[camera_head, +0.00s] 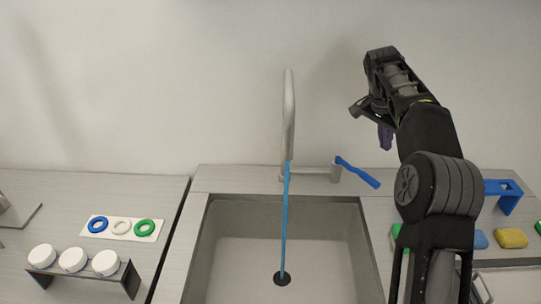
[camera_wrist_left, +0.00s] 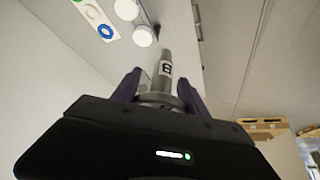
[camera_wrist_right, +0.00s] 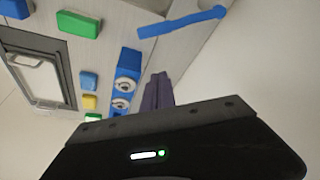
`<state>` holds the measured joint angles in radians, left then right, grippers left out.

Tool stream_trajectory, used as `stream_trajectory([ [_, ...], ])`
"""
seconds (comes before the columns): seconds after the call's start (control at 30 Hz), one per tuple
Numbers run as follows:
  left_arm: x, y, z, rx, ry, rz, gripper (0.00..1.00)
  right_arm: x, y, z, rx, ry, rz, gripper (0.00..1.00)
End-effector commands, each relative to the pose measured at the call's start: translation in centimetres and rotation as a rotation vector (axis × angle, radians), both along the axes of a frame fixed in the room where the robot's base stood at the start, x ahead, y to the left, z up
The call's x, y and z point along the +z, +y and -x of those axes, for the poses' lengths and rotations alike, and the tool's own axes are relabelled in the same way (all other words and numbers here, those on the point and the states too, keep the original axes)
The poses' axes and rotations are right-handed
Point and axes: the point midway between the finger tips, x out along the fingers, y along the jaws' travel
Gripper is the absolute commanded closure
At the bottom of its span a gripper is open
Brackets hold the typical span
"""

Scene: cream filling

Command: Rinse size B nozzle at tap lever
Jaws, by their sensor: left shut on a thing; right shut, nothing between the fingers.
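The size B nozzle (camera_wrist_left: 164,80), a grey metal cone marked B, is held in my left gripper (camera_wrist_left: 160,88), whose purple fingers are shut around it. The left gripper is outside the head view. My right gripper (camera_head: 385,132) is shut and empty, raised above and right of the blue tap lever (camera_head: 357,172). In the right wrist view its purple fingers (camera_wrist_right: 157,88) are together, and the lever (camera_wrist_right: 182,22) lies beyond them, apart. The tap (camera_head: 289,115) stands behind the sink, and a blue stream of water (camera_head: 285,220) falls from it to the drain (camera_head: 282,278).
The sink (camera_head: 230,250) is empty apart from the water. On the left counter are a board with three coloured rings (camera_head: 121,239) and a rack (camera_head: 125,280) with three white caps. On the right are a blue stand (camera_head: 507,187) and sponges (camera_head: 511,238).

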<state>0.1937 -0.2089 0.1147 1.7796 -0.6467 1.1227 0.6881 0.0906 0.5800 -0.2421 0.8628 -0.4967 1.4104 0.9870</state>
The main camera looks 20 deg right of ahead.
Motion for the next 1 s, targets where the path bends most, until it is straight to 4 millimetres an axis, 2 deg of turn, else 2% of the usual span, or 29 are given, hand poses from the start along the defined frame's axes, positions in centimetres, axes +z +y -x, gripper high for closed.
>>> stream_trajectory([
  [0.17, 0.0, 0.0, 0.0, 0.000, -0.001, 0.000, 1.00, -0.3, -0.1, 0.0, 0.001, 0.002, -0.001, 1.00],
  [0.37, -0.5, 0.0, 0.0, 0.000, -0.001, 0.000, 1.00, -1.8, -0.5, -0.2, 0.000, 0.003, -0.001, 1.00],
  [0.57, -0.2, 0.0, 0.0, 0.000, -0.001, 0.000, 1.00, -4.8, -1.7, -0.4, 0.000, 0.005, -0.002, 1.00],
  [0.8, 0.8, 0.0, 0.0, 0.000, -0.001, 0.000, 1.00, -9.4, -3.3, -0.9, 0.000, 0.005, -0.003, 1.00],
  [1.0, 1.2, 0.0, 0.0, 0.000, -0.001, 0.000, 1.00, -9.8, -0.7, -0.2, 0.002, 0.002, -0.001, 1.00],
])
